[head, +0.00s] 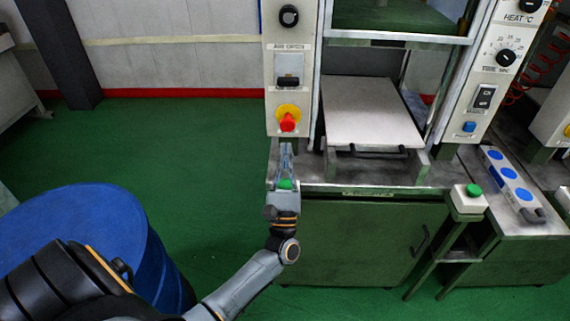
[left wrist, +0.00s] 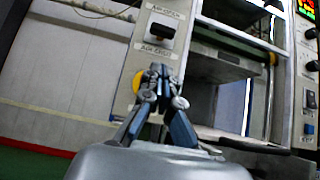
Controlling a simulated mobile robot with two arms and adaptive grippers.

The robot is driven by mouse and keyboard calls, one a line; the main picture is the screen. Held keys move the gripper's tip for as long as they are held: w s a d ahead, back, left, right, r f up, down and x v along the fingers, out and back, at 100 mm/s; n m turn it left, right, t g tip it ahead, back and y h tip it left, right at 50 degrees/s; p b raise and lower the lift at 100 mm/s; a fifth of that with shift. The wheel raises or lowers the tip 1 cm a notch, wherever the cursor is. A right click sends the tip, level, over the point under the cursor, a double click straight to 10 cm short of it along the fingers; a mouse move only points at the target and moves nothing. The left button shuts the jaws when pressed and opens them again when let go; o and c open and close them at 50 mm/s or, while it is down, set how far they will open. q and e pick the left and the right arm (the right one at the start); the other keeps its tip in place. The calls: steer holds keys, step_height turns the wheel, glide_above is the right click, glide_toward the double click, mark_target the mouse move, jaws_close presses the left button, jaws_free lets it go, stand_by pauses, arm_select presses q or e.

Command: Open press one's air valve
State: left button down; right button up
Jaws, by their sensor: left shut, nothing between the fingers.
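My left gripper (head: 287,150) is shut and empty, pointing at the press's left control panel (head: 274,60), just below the red knob (head: 287,122) on its yellow disc. In the left wrist view the shut fingertips (left wrist: 158,72) overlap the yellow disc (left wrist: 137,82) and hide the red knob. Contact cannot be told. Above the disc is a black switch (head: 289,81), also in the left wrist view (left wrist: 161,31), with small labels that seem to begin with "AIR". A round black knob (head: 289,16) sits higher up. Which control is the air valve is not clear. My right gripper is not in view.
A metal plate (head: 371,112) with a black handle lies in the press. A blue drum (head: 80,225) stands at left. Another green button (head: 473,190) is at right. Green floor (head: 185,150) is clear left of the press.

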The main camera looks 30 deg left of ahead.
arm_select(q)
steer(key=p+x, duration=0.3)
steer(key=x, duration=1)
steer(key=shift+p, duration=0.4)
step_height(320, 180, up, 5)
steer(key=shift+f+p, duration=0.15)
steer(key=shift+p, duration=0.75)
steer(key=shift+s+d+f, duration=0.1)
steer(key=shift+d+f, duration=0.05)
steer(key=shift+f, duration=0.1)
steer(key=v, duration=1.1)
steer(key=shift+s+f, duration=0.2)
steer(key=shift+f, duration=0.15)
steer(key=shift+d, duration=0.15)
